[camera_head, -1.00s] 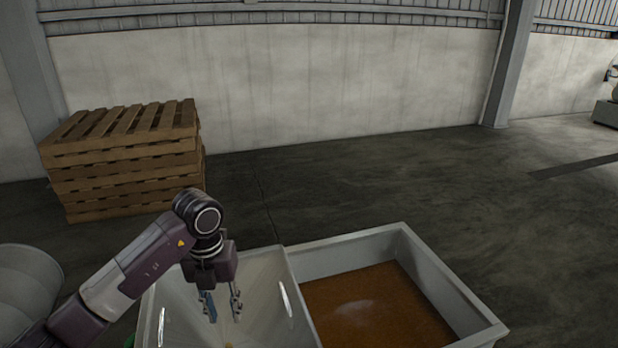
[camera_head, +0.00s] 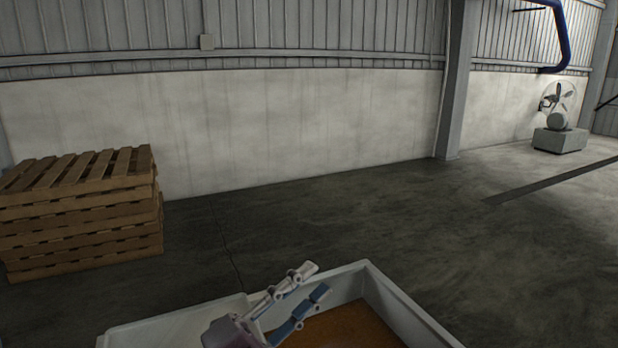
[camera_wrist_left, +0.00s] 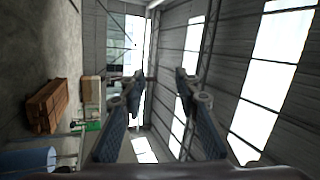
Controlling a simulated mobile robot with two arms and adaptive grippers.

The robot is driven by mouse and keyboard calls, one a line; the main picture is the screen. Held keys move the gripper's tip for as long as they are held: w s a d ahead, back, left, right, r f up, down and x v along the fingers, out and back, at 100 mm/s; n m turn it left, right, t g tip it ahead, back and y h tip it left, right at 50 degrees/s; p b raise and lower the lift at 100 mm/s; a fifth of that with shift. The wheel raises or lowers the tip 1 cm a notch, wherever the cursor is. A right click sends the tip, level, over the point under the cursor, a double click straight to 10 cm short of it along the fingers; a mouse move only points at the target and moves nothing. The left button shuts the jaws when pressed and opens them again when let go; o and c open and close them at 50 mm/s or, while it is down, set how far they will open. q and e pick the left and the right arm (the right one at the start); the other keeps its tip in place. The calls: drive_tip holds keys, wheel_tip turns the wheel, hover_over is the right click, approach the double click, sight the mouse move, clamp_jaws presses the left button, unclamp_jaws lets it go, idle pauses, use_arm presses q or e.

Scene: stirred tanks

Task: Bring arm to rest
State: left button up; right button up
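My left gripper (camera_head: 318,280) is low in the head view, in front of the tank. Its fingers slant up to the right, with a gap between them and nothing held. In the left wrist view the gripper (camera_wrist_left: 158,78) also shows two separate fingers with only the hall's wall and bright windows beyond. Most of the left arm is outside the head view. My right gripper and arm are not in view.
A pale tank (camera_head: 402,308) with brown-orange contents (camera_head: 350,325) fills the bottom middle. A stack of wooden pallets (camera_head: 85,225) stands at the left. A fan (camera_head: 558,122) stands far right. The middle floor is clear.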

use_arm(q)
drive_tip(key=w+a+f+n+t+y, duration=0.2)
drive_tip(key=a+f+n+t+y, duration=0.1)
drive_tip(key=a+n+y, duration=0.45)
drive_tip(key=w+a+f+n+t+y, duration=0.2)
drive_tip(key=a+f+n+t+y, duration=0.15)
drive_tip(key=a+n+y, duration=0.35)
drive_tip(key=s+a+f+n+g+y, duration=0.2)
drive_tip(key=a+f+n, duration=0.1)
drive_tip(key=f, duration=0.3)
drive_tip(key=s+a+f+n+g+y, duration=0.2)
drive_tip(key=s+a+f+n+g, duration=0.15)
drive_tip(key=f, duration=0.25)
drive_tip(key=s+f+n+g+h, duration=0.1)
drive_tip(key=s+f+g, duration=0.5)
drive_tip(key=s+f, duration=0.5)
drive_tip(key=s+f+n+g, duration=0.2)
drive_tip(key=s+f+g, duration=0.45)
drive_tip(key=s, duration=0.65)
wheel_tip(320, 180, down, 28)
drive_tip(key=s, duration=0.3)
drive_tip(key=s+a+f+g, duration=0.1)
drive_tip(key=s+a+f, duration=0.1)
drive_tip(key=s+f, duration=1.3)
drive_tip(key=shift+s+a+m, duration=0.15)
drive_tip(key=shift+s+m, duration=0.25)
drive_tip(key=shift+s, duration=0.3)
